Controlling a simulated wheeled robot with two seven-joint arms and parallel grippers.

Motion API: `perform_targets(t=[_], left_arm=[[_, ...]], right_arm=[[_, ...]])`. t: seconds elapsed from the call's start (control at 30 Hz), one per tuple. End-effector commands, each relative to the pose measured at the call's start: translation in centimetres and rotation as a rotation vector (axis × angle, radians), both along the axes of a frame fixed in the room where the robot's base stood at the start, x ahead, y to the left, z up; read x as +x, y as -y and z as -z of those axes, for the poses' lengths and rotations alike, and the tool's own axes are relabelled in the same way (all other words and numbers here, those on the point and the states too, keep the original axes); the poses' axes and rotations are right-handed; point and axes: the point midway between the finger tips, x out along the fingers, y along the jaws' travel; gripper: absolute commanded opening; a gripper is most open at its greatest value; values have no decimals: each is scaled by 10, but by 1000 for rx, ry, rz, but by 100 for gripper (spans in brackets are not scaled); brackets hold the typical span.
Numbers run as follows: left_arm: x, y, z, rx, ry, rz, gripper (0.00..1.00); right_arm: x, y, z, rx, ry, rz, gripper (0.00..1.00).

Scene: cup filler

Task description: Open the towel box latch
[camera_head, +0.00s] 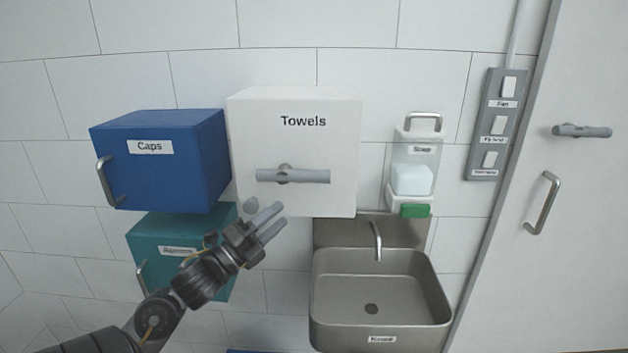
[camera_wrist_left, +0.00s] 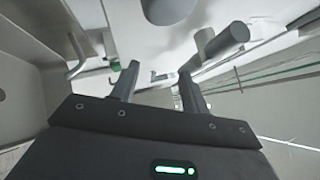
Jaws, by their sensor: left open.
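The white towel box (camera_head: 250,120) hangs on the tiled wall, labelled "Towels". Its latch (camera_head: 293,176) is a grey bar lying horizontally across the front on a round pivot. My left gripper (camera_head: 275,219) is open and empty, below and slightly left of the latch, apart from it in the head view. In the left wrist view the two fingers of my left gripper (camera_wrist_left: 157,88) are spread. A grey bar that looks like the latch (camera_wrist_left: 226,41) shows just beyond the right finger; whether they touch I cannot tell. My right gripper is not in view.
A blue "Caps" box (camera_head: 170,180) and a teal box (camera_head: 150,235) hang at left. A steel sink (camera_head: 380,300) with a faucet (camera_head: 377,240) stands below right. A soap dispenser (camera_head: 412,180), a switch panel (camera_head: 490,125) and a door with handle (camera_head: 543,203) are at right.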

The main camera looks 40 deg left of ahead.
Motion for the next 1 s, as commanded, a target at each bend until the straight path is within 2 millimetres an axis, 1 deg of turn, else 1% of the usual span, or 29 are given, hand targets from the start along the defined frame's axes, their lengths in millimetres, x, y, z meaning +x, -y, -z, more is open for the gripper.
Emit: perform_targets(t=[0.03,0.1,0.13,0.27,0.37,0.47,0.57,0.8,1.0], left_arm=[[-9,11,-20,59,42,13,46],[-17,20,-36,116,80,21,46],[-20,23,-40,133,92,23,46],[-24,28,-47,160,111,27,46],[-21,28,-49,158,112,27,46],[-13,30,-55,155,112,28,46],[1,33,-63,155,112,27,46],[42,42,-81,153,112,28,46],[66,47,-88,153,109,26,46]], right_arm=[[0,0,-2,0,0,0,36],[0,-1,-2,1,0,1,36],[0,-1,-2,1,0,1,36],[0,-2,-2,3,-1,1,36],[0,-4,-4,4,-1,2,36],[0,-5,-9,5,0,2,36],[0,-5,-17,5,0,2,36],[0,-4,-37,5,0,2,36],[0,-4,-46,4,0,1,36]])
